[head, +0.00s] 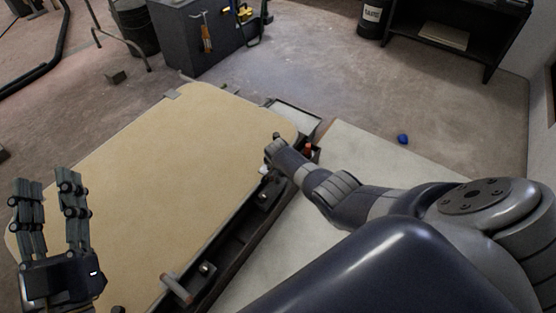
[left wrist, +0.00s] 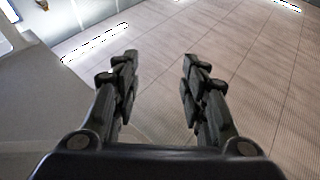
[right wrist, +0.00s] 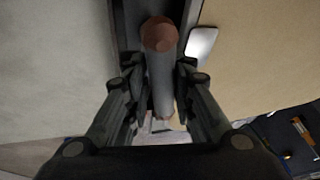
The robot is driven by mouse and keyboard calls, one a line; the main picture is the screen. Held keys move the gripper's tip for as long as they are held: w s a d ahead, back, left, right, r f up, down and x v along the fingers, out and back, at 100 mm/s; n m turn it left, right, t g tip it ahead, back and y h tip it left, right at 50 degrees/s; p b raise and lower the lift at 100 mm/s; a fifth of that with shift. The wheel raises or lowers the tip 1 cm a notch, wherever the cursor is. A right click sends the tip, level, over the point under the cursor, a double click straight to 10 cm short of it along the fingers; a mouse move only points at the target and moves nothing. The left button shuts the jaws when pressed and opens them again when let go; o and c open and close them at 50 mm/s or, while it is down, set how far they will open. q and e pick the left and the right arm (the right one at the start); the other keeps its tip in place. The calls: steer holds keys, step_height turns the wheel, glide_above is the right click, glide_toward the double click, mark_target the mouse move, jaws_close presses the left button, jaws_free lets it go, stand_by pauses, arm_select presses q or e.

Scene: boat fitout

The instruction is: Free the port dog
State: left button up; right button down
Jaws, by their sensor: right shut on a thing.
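A tan hatch panel (head: 190,150) fills the middle of the head view, with a dark channel (head: 232,232) along its right edge. A dog handle (head: 176,288) with a pale grip sticks out at the channel's near end. My right gripper (head: 277,150) is at the channel's far end, beside a small red part (head: 308,151). In the right wrist view, my right gripper (right wrist: 160,90) is shut on a grey dog handle with a reddish end (right wrist: 160,34). I cannot tell which dog is port. My left gripper (head: 48,188) is open and empty above the panel's near left.
A pale panel (head: 350,150) lies right of the channel, partly under my right arm. A grey cabinet with tools (head: 205,50) and a black shelf (head: 460,28) stand at the back.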

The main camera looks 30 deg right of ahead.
arm_select(q)
steer(key=shift+s+r+t, duration=0.5)
steer(key=shift+r+t, duration=0.1)
steer(key=shift+r, duration=0.25)
arm_select(e)
steer(key=shift+w+a+r+m, duration=0.1)
steer(key=shift+a+m, duration=0.05)
steer(key=shift+m, duration=0.35)
steer(key=shift+w+a+m, duration=0.1)
steer(key=shift+m, duration=0.4)
steer(key=c, duration=1.4)
jaws_free()
steer(key=shift+h, duration=0.3)
arm_select(q)
steer(key=shift+w, duration=0.1)
arm_select(e)
steer(key=shift+d, duration=0.1)
arm_select(q)
steer(key=shift+r, duration=0.15)
arm_select(e)
steer(key=shift+g, duration=0.3)
steer(key=shift+s, duration=0.1)
steer(key=shift+v, duration=1.2)
steer(key=v, duration=0.9)
steer(key=shift+r, duration=0.15)
